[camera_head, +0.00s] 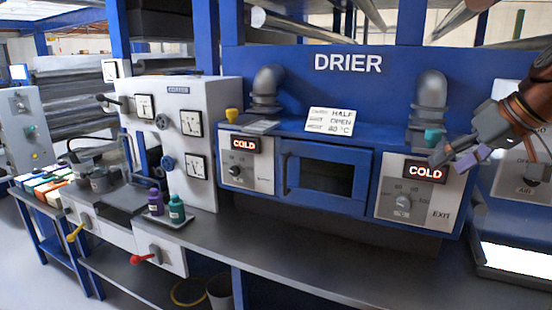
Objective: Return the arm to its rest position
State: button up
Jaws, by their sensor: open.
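My gripper (458,157) is at the right, in front of the drier's right control panel, close to the "COLD" display there. Its fingers are apart and nothing shows between them. My arm (528,105) reaches in from the right edge and covers part of the panel behind it. The blue drier (350,103) stands behind the counter, with a dark window in its front and a "COLD" display (244,144) on its left panel as well.
A grey counter (300,240) runs along the front, mostly clear. A purple bottle (155,201) and a teal bottle (176,209) stand on a small tray at left. A white gauge panel (180,95) rises behind them. A bright screen (515,262) is at lower right.

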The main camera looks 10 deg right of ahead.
jog(key=s+a+f+m+g+p, duration=0.1)
jog(key=s+a+f+g, duration=0.15)
jog(key=a+f, duration=0.5)
jog(key=s+a+f+g+p, duration=0.1)
jog(key=s+a+f+g, duration=0.15)
jog(key=a+f, duration=0.5)
jog(key=s+a+f+g+h+p, duration=0.1)
jog(key=s+a+f, duration=0.1)
jog(key=s+f, duration=0.4)
jog(key=s+a+f+g+h, duration=0.2)
jog(key=s+f, duration=0.5)
jog(key=s, duration=0.6)
jog(key=shift+s+a+f+g+p, duration=0.3)
jog(key=shift+a+p, duration=0.1)
jog(key=shift+a, duration=0.45)
jog(key=shift+w, duration=0.1)
